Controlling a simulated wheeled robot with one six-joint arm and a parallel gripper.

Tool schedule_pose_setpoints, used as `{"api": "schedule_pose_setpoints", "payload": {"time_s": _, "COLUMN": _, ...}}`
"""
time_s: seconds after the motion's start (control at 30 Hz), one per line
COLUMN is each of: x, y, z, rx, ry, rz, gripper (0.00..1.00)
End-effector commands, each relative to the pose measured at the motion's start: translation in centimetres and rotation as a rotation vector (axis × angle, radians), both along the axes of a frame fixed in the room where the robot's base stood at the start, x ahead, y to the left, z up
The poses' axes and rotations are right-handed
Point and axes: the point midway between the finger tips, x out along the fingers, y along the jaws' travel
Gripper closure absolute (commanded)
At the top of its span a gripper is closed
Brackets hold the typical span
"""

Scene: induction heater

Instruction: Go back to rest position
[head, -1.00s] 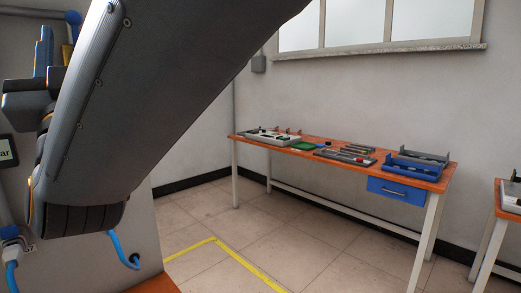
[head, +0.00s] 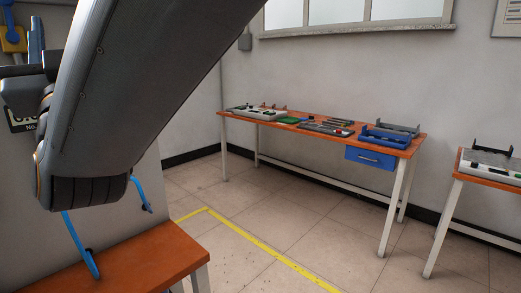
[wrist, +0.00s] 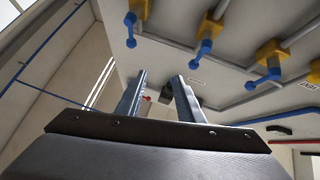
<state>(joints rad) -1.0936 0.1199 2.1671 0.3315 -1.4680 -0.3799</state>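In the wrist view my gripper (wrist: 160,76) shows two blue-grey fingers standing apart with a clear gap. Nothing is held between them. The fingers point toward a grey panel with several blue-handled valves (wrist: 201,52) on yellow bodies; I see no contact with them. In the head view my dark grey arm crosses the upper left, bent at a joint low on the left. A blue-grey finger of my gripper seems to show at the far left edge, near a yellow and blue valve (head: 13,38). The rest of the gripper is hidden there.
An orange-topped table (head: 150,262) stands close at lower left, below my arm, with a blue cable (head: 78,243) above it. A long workbench (head: 243,114) with trays and tools stands along the wall; another table (head: 489,183) is at right. The floor between is clear, with yellow tape.

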Motion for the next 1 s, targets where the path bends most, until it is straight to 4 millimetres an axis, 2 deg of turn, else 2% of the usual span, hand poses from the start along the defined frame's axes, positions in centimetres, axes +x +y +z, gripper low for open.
{"api": "schedule_pose_setpoints", "payload": {"time_s": 0.27, "x": 4.8, "y": -1.3, "z": -4.0, "rx": -0.132, "ry": 0.121, "rz": -0.016, "gripper": 0.66}}
{"api": "schedule_pose_setpoints", "payload": {"time_s": 0.47, "x": 9.7, "y": -4.0, "z": -9.2, "rx": -0.267, "ry": 0.278, "rz": -0.044, "gripper": 0.66}}
{"api": "schedule_pose_setpoints", "payload": {"time_s": 0.53, "x": 11.6, "y": -5.7, "z": -11.9, "rx": -0.326, "ry": 0.359, "rz": -0.061, "gripper": 0.66}}
{"api": "schedule_pose_setpoints", "payload": {"time_s": 0.67, "x": 15.1, "y": -10.7, "z": -18.1, "rx": -0.446, "ry": 0.559, "rz": -0.102, "gripper": 0.66}}
{"api": "schedule_pose_setpoints", "payload": {"time_s": 0.7, "x": 15.8, "y": -12.5, "z": -20.1, "rx": -0.480, "ry": 0.626, "rz": -0.115, "gripper": 0.66}}
{"api": "schedule_pose_setpoints", "payload": {"time_s": 0.8, "x": 16.9, "y": -17.2, "z": -25.1, "rx": -0.554, "ry": 0.799, "rz": -0.151, "gripper": 0.66}}
{"api": "schedule_pose_setpoints", "payload": {"time_s": 0.9, "x": 16.8, "y": -22.4, "z": -29.8, "rx": -0.614, "ry": 0.979, "rz": -0.187, "gripper": 0.66}}
{"api": "schedule_pose_setpoints", "payload": {"time_s": 1.0, "x": 15.5, "y": -27.7, "z": -34.0, "rx": -0.658, "ry": 1.166, "rz": -0.224, "gripper": 0.66}}
